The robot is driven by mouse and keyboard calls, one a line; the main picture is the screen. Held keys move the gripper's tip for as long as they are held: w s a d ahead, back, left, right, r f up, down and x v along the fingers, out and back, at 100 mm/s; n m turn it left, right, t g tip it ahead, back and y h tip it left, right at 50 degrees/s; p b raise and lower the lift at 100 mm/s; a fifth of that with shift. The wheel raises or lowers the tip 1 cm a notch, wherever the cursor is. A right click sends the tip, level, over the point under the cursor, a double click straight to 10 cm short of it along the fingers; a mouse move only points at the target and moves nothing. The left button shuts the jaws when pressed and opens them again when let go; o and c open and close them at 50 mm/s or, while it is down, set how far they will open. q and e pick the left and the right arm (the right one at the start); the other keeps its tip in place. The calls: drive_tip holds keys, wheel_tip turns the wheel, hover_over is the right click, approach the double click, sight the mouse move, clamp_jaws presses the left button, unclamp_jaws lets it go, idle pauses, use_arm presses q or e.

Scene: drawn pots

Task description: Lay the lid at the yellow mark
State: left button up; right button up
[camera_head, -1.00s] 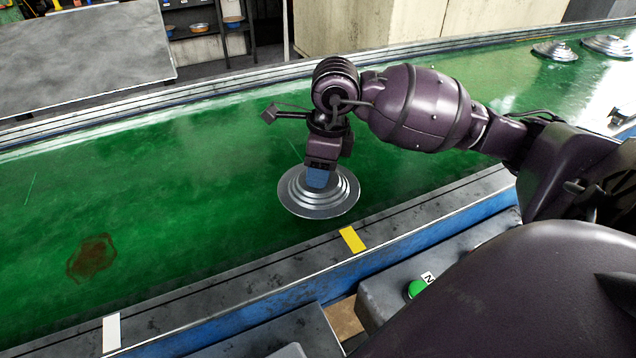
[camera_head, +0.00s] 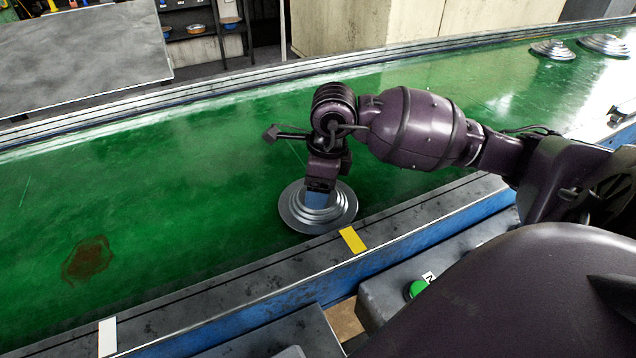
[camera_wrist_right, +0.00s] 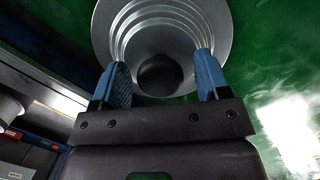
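The lid (camera_head: 297,211) is a round grey stepped disc over the green belt, near its front edge. The yellow mark (camera_head: 352,240) is on the front rail, right of and slightly below the lid in the head view. My right gripper (camera_head: 318,200) points down at the lid's middle. I cannot tell whether the lid touches the belt. My left gripper is not in view.
The green belt (camera_head: 150,180) is free on the left apart from a brown stain (camera_head: 87,260). A white mark (camera_head: 108,337) is on the front rail at lower left. Two more lids (camera_head: 553,50) (camera_head: 604,44) lie at the far right. A green button (camera_head: 417,289) is in front.

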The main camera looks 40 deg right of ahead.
drive_tip(key=shift+r, duration=0.55)
wheel_tip(320, 180, up, 11)
drive_tip(key=s+d+p, duration=0.1)
drive_tip(key=shift+d+p, duration=0.15)
drive_tip(key=shift+p, duration=0.2)
drive_tip(key=shift+s, duration=0.1)
drive_tip(key=shift+s, duration=0.1)
